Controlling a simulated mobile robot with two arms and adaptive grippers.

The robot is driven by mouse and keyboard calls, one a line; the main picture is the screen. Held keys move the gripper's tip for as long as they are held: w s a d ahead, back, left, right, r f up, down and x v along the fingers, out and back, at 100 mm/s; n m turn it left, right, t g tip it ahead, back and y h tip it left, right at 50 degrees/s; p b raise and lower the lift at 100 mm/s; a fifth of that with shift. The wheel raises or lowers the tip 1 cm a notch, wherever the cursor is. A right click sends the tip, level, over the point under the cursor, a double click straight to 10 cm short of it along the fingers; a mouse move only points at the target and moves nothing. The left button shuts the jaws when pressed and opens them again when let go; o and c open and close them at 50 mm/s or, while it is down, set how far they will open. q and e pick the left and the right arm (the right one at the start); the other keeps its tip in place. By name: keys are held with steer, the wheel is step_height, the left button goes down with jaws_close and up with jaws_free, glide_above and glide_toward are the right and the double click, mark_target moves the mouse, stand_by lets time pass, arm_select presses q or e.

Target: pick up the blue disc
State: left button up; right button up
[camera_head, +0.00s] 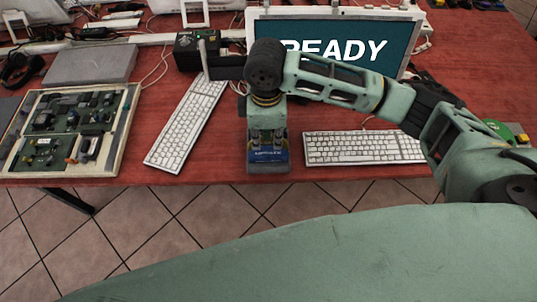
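I cannot make out a blue disc in the head view. My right arm comes in from the right and reaches across the table. My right gripper (207,64) seems to be the dark part at the arm's far left end, with a pale upright piece at its tip. It is seen against a black box, and its fingers cannot be told apart, so I cannot tell whether it is open or shut. The arm covers part of the table and monitor. My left gripper is not in view.
A tilted white keyboard (185,122) and a second keyboard (364,148) lie on the red table (125,164). A monitor (412,40) reads READY. Cables run along the back.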

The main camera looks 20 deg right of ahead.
mark_target(269, 151)
steer(key=f, duration=0.2)
steer(key=f+p, duration=0.1)
steer(key=f, duration=0.4)
steer(key=shift+d+f+p, duration=0.3)
steer(key=shift+f, duration=0.05)
steer(key=shift+c, duration=0.4)
jaws_close()
steer(key=shift+w+r, duration=0.1)
steer(key=shift+r, duration=0.05)
steer(key=shift+r, duration=0.25)
step_height(269, 151, up, 4)
steer(key=shift+f+b, duration=0.25)
steer(key=shift+b, duration=0.3)
steer(key=d+r+b, duration=0.2)
steer(key=d+r, duration=0.4)
steer(key=d, duration=0.5)
steer(key=shift+s+d+r, duration=0.25)
steer(key=shift+d+r, duration=0.05)
steer(key=shift+r, duration=0.1)
